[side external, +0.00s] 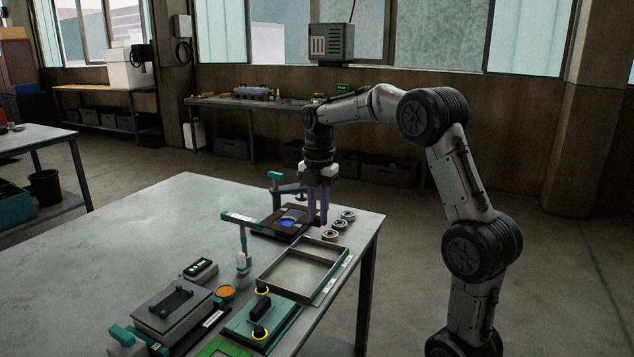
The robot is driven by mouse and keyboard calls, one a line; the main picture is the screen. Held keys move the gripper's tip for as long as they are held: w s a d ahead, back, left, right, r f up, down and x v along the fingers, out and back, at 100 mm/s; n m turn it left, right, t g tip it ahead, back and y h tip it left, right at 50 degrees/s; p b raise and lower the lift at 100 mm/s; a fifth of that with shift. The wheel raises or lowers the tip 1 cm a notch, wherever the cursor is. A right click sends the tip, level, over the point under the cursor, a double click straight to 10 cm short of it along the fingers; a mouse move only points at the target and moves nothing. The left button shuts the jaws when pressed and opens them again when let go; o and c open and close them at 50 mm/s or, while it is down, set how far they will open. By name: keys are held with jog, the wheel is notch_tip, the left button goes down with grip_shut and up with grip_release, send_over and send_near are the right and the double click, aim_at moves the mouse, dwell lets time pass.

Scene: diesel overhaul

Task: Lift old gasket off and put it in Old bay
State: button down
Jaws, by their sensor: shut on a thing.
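My gripper (318,222) points straight down over the far right part of the table. Its purple fingers are shut on the edge of a thin dark flat piece, which looks like the old gasket (295,214). A blue area shows through the opening in it. The gasket is over or close to a dark block beneath it; I cannot tell whether they touch. The shallow metal tray (262,275) in front of it has a divider and two bays that look empty. White labels sit along its right side, too small to read, so I cannot tell which bay is Old.
Several small round parts (330,235) stand right of the gripper. A teal plate with a black handle (262,313) and a grey box (172,308) lie nearer. The table's left part is clear.

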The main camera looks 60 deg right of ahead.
notch_tip(320, 180, down, 14)
jog(key=shift+f, duration=0.1)
dwell(0.5)
jog(key=c, duration=0.7)
grip_release()
notch_tip(320, 180, up, 6)
dwell(0.4)
jog(key=shift+r, duration=2.05)
